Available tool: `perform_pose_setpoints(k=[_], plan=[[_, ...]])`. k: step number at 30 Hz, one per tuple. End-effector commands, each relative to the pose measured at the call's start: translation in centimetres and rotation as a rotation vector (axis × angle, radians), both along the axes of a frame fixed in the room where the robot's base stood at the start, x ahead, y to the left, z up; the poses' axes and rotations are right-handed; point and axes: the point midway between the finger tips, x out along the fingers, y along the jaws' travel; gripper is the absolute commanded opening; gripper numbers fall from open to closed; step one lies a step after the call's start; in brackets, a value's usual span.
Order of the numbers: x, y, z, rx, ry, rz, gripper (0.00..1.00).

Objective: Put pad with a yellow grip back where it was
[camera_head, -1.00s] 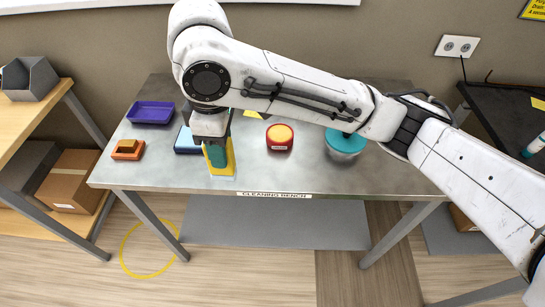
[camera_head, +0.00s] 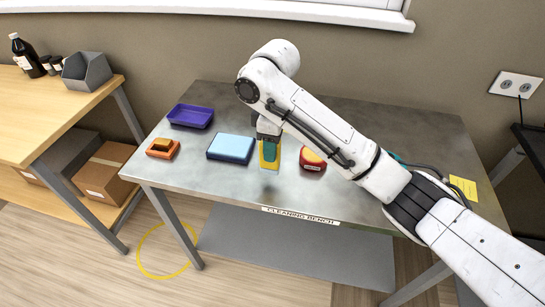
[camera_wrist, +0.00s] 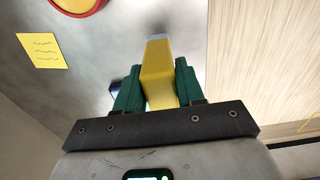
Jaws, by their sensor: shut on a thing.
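The pad with a yellow grip (camera_head: 264,164) is held upright between the green fingers of my gripper (camera_head: 269,153). It is over the front middle of the cleaning bench (camera_head: 240,187), between a light blue block (camera_head: 231,147) and a red item with a yellow-orange top (camera_head: 312,162). In the wrist view the yellow grip (camera_wrist: 158,80) sits squarely between both fingers of my gripper (camera_wrist: 157,68), and a pale grey end shows beyond it. I cannot tell whether the pad touches the bench.
A yellow note (camera_head: 463,187) lies at the right. My arm crosses the bench's right half and hides most of a teal item. The bench's front left is clear.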

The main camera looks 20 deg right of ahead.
Motion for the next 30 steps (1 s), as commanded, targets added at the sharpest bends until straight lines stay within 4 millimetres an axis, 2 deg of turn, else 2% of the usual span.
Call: perform_pose_setpoints(k=[5, 10, 22, 23, 30], plan=[[0.5, -0.3, -1.3, 0.0, 0.003, 0.0, 0.03], [0.4, -0.3, -3.5, -0.001, 0.002, -0.001, 0.03], [0.5, -0.3, -4.0, 0.0, 0.0, 0.001, 0.03], [0.5, -0.3, -4.1, 0.0, 0.0, 0.001, 0.39], [0.5, -0.3, -4.0, 0.0, 0.0, 0.001, 0.62]])
